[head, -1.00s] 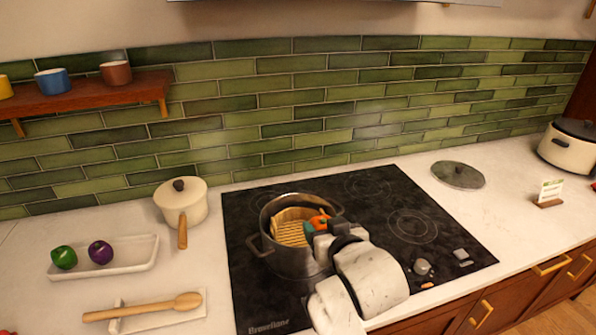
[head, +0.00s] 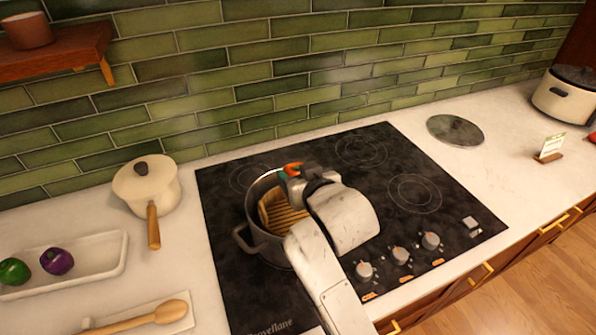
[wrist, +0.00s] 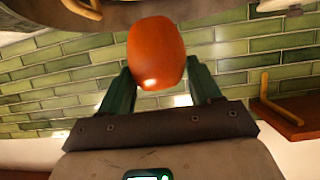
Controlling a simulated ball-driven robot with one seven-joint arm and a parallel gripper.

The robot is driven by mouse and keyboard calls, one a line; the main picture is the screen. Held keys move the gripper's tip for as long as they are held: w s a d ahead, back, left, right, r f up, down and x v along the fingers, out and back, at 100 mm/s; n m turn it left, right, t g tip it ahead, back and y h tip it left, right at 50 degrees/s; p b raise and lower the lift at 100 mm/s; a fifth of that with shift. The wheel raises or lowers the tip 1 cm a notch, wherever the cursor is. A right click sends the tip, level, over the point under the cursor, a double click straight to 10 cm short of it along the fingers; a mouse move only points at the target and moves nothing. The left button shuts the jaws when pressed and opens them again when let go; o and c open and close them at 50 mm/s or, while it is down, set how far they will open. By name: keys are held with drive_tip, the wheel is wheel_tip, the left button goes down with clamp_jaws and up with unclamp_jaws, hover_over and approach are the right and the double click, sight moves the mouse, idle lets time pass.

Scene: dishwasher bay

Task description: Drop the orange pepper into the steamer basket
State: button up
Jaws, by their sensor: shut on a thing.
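The orange pepper (head: 293,168) is held in my gripper (head: 300,172), above the far right part of the pot's rim. In the wrist view the pepper (wrist: 156,50) sits between the two green fingers of my gripper (wrist: 160,75), which are shut on it. The steamer basket (head: 278,212) is a tan slatted basket inside the dark metal pot (head: 262,238) on the cooktop. My gripper and wrist hide the right side of the basket and pot.
The black cooktop (head: 375,205) has knobs along its front. A cream saucepan (head: 145,185) stands left of it, with a white tray (head: 108,262) of a green and a purple vegetable and a wooden spoon (head: 160,314) nearby. A lid (head: 455,130) lies on the right counter.

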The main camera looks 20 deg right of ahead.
drive_tip(key=shift+f+b, duration=1.1)
drive_tip(key=shift+f, duration=0.5)
drive_tip(key=o, duration=1.2)
drive_tip(key=shift+s, duration=0.15)
drive_tip(key=b+v, duration=0.1)
drive_tip(key=v, duration=0.9)
drive_tip(key=shift+s+r, duration=0.15)
drive_tip(key=shift+s, duration=0.15)
